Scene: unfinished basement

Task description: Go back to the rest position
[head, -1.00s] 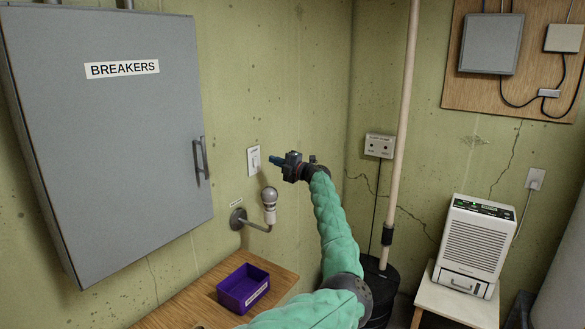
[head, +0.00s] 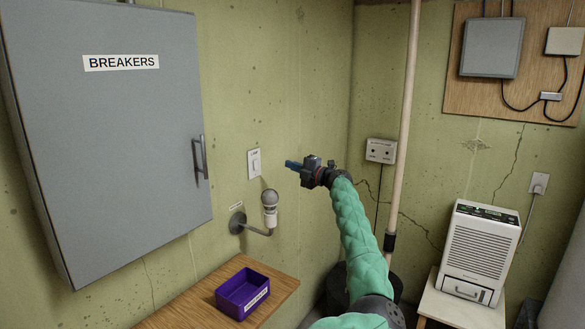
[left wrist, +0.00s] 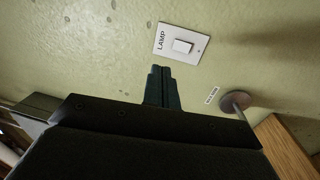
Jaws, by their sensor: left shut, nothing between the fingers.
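My left gripper (head: 291,165) is shut and empty, in the air in front of the wall. It points left toward the white lamp switch (head: 254,163) and is apart from it. In the left wrist view the closed fingers (left wrist: 161,88) show below the switch plate (left wrist: 181,44), which is marked LAMP. A bulb (head: 270,199) sits in a wall-mounted lamp holder below the switch. The bulb looks grey and unlit. My right gripper is not in view.
A grey breaker cabinet (head: 110,140) hangs at left. A purple bin (head: 243,293) stands on a wooden shelf (head: 190,308) below. A pale pipe (head: 406,130) runs down the corner behind my arm. A white dehumidifier (head: 478,250) stands on a small table at right.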

